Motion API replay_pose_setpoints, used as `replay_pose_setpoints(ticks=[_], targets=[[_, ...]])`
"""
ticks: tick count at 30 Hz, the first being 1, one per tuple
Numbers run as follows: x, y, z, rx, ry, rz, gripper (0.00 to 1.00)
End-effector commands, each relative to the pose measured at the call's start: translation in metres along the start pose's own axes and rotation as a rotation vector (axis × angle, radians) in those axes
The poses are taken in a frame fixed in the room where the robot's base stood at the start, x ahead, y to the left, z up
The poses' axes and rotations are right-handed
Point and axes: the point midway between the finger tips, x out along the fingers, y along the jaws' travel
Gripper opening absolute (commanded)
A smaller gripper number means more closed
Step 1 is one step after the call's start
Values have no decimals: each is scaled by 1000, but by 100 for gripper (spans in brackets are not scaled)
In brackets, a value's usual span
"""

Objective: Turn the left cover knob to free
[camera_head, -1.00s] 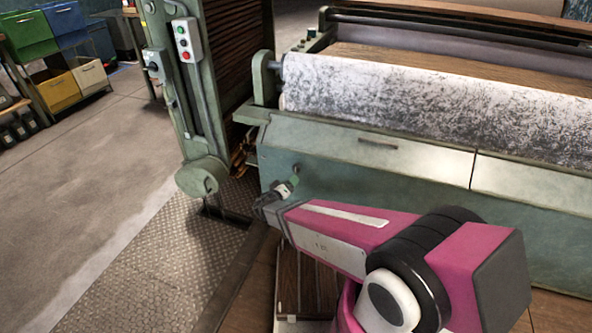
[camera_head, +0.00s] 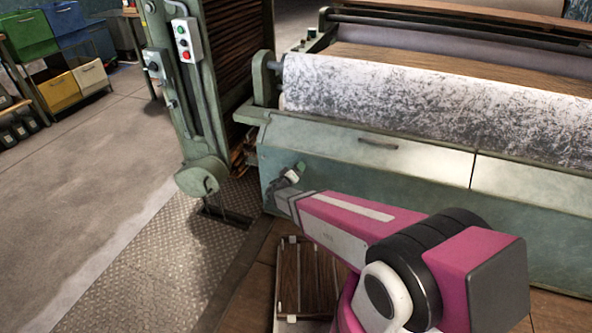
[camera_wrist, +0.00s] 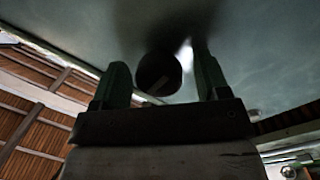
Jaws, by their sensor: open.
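The left cover (camera_head: 350,165) is a worn green panel with a slim handle, below the big speckled roller. A dark round knob (camera_wrist: 159,73) with a pale mark on its face shows in the wrist view against this panel. My gripper (camera_wrist: 160,75) is open, with one green finger on each side of the knob. I see gaps beside the knob; it looks ungripped. In the head view my gripper (camera_head: 297,171) is close to the lower left part of the cover. The knob is hidden there behind my gripper and wrist.
A green post with a button box (camera_head: 187,40) stands left of the cover. The right cover (camera_head: 535,190) adjoins it. A slatted wooden piece (camera_head: 308,280) lies on the floor below my arm. Checkered plate floor (camera_head: 150,255) lies open to the left.

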Motion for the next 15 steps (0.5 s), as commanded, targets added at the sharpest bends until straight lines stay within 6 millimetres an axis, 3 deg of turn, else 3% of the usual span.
replay_pose_setpoints(ticks=[9,10,14,15], targets=[[3,0,0,0,0,0,69],[3,0,0,0,0,0,65],[3,0,0,0,0,1,23],[3,0,0,0,0,1,20]])
